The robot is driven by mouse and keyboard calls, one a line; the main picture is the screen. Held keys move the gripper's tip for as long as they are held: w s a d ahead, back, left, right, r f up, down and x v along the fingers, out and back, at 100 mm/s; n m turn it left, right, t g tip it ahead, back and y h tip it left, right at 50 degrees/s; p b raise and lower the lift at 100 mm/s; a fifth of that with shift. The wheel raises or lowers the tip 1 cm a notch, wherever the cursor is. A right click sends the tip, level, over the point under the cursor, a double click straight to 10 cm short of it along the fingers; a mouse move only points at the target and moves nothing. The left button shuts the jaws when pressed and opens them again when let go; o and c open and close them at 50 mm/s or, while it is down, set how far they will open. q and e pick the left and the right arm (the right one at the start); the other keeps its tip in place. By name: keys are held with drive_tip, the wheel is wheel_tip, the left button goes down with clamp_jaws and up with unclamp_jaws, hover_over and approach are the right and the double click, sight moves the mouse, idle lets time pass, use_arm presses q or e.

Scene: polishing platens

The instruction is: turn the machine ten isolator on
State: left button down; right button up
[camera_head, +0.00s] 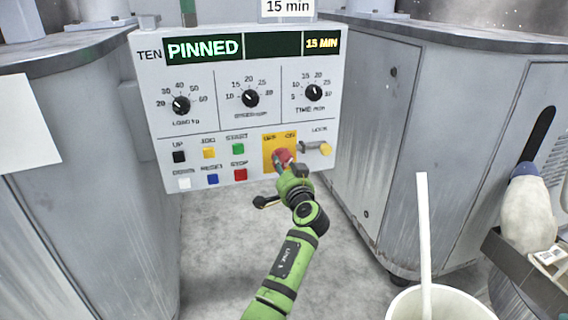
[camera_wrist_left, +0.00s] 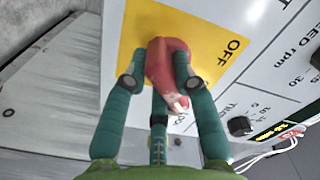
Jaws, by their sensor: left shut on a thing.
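The machine ten panel (camera_head: 210,128) faces me, with a lit display (camera_head: 203,49) reading PINNED and 15 MIN. Its isolator is a red handle (camera_head: 281,157) on a yellow plate (camera_head: 270,141) marked OFF and ON. My left gripper (camera_head: 286,168) is at the isolator and covers part of it. In the left wrist view the gripper's green fingers (camera_wrist_left: 158,85) are shut around the red handle (camera_wrist_left: 160,58), on the yellow plate (camera_wrist_left: 138,25) near the word OFF. The handle's exact angle is hard to tell. My right gripper is not in view.
A brass-coloured lock (camera_head: 325,149) sits just right of the isolator, close to my gripper. Push buttons (camera_head: 239,149) and dials (camera_head: 250,98) are to the left and above. A white bucket (camera_head: 440,303) with a stick stands at the lower right, beside a tray with a bottle (camera_head: 527,212).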

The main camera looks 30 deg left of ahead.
use_arm(q)
drive_tip(key=shift+a+r+m, duration=0.1)
drive_tip(key=shift+r+m, duration=0.2)
drive_tip(key=c, duration=1)
unclamp_jaws()
drive_tip(key=shift+f, duration=0.15)
drive_tip(key=shift+s+d+f, duration=0.1)
drive_tip(key=shift+d, duration=0.15)
drive_tip(key=v, duration=1.1)
drive_tip(key=shift+s+d, duration=0.15)
drive_tip(key=shift+s, duration=0.05)
